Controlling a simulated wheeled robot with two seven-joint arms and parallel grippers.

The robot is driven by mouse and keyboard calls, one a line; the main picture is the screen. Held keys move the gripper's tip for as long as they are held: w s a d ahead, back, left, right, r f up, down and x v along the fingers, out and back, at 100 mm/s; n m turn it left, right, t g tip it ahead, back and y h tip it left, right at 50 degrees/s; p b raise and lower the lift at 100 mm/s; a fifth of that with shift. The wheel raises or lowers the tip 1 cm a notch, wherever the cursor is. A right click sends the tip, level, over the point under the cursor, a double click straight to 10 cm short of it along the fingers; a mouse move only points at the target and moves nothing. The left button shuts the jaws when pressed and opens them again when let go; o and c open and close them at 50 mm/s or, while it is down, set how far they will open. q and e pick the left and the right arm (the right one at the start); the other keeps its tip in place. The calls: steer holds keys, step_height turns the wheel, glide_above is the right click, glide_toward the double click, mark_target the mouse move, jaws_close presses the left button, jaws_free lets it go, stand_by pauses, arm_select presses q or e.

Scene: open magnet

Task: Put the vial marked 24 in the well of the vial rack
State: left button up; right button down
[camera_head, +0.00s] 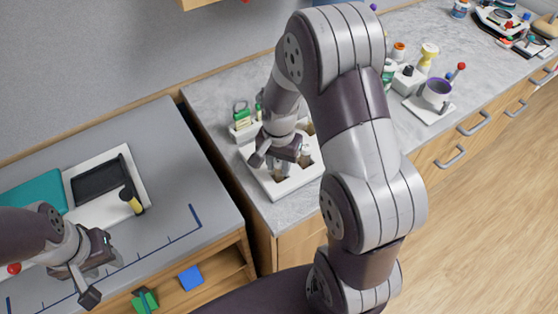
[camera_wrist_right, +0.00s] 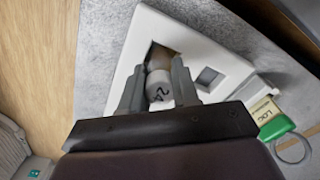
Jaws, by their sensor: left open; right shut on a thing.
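The white vial rack (camera_head: 305,179) stands on the grey counter and shows square openings. It also shows in the right wrist view (camera_wrist_right: 203,50). My right gripper (camera_head: 281,157) is low over the rack. In the wrist view its fingers (camera_wrist_right: 157,88) are shut on a vial (camera_wrist_right: 159,88) whose pale cap carries a dark mark that looks like 24. The vial is at a brown-lined square well of the rack; how deep it sits is hidden. My left gripper (camera_head: 96,272) is open and empty, over the front of the grey table at the left.
A green-topped tag marked LOG (camera_wrist_right: 268,114) is beside the rack. A purple cup (camera_head: 437,92) on a white base and small bottles stand further right on the counter. A white tray with a dark panel (camera_head: 100,180) lies on the left table. My right arm hides part of the counter.

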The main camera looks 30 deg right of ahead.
steer(key=shift+f, duration=0.1)
steer(key=c, duration=0.8)
jaws_free()
steer(key=shift+c, duration=0.2)
step_height(320, 180, up, 12)
steer(key=s+a+f+n+t, duration=0.1)
steer(key=s+a+f+n, duration=0.4)
steer(key=s+n, duration=0.3)
steer(key=shift+s+f+n+b, duration=0.4)
steer(key=shift+f+n, duration=0.15)
steer(key=shift+n, duration=0.55)
